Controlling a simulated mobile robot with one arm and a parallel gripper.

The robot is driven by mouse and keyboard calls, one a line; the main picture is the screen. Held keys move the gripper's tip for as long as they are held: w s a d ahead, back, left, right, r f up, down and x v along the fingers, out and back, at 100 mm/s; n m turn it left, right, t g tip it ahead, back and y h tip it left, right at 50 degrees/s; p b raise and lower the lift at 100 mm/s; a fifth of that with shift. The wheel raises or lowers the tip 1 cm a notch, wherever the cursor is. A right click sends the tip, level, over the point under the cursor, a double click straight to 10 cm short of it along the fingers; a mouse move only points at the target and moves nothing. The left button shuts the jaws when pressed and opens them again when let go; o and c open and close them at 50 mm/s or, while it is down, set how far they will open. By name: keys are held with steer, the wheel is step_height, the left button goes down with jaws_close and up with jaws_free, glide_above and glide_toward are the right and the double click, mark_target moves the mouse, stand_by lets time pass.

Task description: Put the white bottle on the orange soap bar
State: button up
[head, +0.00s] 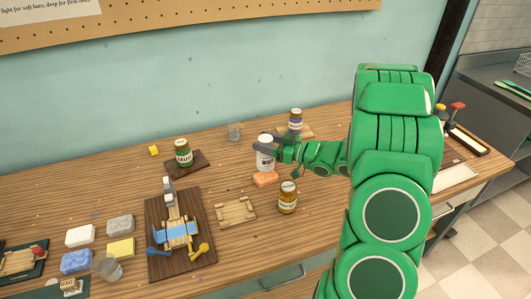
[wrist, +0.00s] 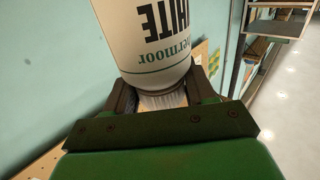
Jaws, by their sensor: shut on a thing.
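The white bottle (head: 265,156) with "WHITE" on its label is upright in my gripper (head: 268,145). The wrist view shows the white bottle (wrist: 150,40) close up, with the jaws (wrist: 165,95) shut on its neck end. The orange soap bar (head: 265,179) lies on the wooden table directly below the bottle. The bottle's base appears at or just above the bar's top. I cannot tell whether they touch.
A yellow-brown jar (head: 288,197) stands close to the right of the soap bar. A wooden soap dish (head: 236,211) lies to the left front. A green jar (head: 183,153) stands on a dark board, and a purple-labelled jar (head: 295,121) stands behind.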

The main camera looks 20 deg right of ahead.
steer(key=shift+f, duration=1.95)
steer(key=shift+f, duration=0.1)
steer(key=o, duration=1.2)
steer(key=shift+o, duration=0.2)
steer(key=shift+s+d, duration=0.1)
steer(key=v, duration=1.1)
steer(key=shift+s+d, duration=0.25)
